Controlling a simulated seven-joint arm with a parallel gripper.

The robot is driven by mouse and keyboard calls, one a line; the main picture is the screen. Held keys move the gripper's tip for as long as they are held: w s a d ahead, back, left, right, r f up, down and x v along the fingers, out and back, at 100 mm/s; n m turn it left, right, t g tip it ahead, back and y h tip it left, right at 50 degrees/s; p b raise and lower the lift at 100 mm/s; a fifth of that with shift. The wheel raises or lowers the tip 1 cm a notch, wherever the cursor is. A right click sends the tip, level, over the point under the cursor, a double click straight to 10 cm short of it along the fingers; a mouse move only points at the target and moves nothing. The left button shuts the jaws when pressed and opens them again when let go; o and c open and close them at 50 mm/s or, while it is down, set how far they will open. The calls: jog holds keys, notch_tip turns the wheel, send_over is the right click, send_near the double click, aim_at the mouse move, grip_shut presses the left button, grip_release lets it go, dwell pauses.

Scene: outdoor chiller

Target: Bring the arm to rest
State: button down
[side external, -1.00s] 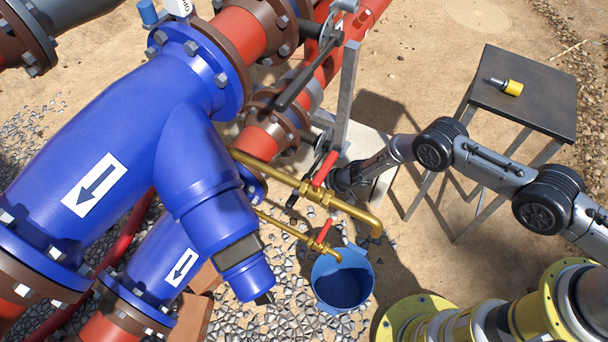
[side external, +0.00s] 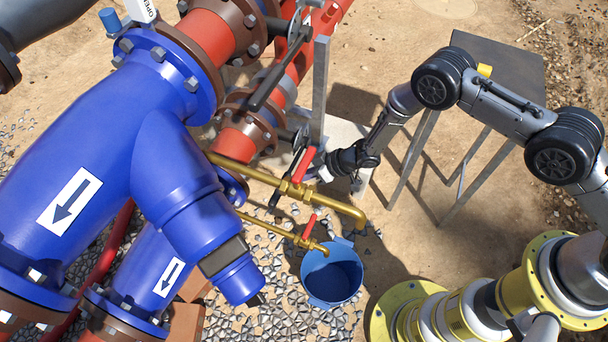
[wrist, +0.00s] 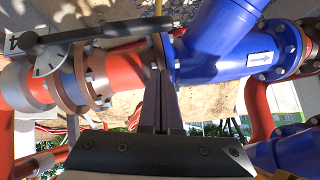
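My gripper (side external: 325,170) is beside the pipework in the side external view, just behind the upper brass tap's red handle (side external: 304,166). Its fingertips are partly hidden there. In the wrist view my gripper's two dark fingers (wrist: 163,75) lie side by side with only a thin line between them, and nothing shows held. They point at the red and blue pipes. My arm is bent, with its forearm raised in front of the table. I cannot tell whether the fingers touch anything.
A blue bucket (side external: 333,292) stands below the brass taps. The large blue pipe (side external: 100,165) fills the left side. Bare ground lies between bucket and table.

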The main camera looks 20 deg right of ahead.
jog(key=shift+v, duration=1.1)
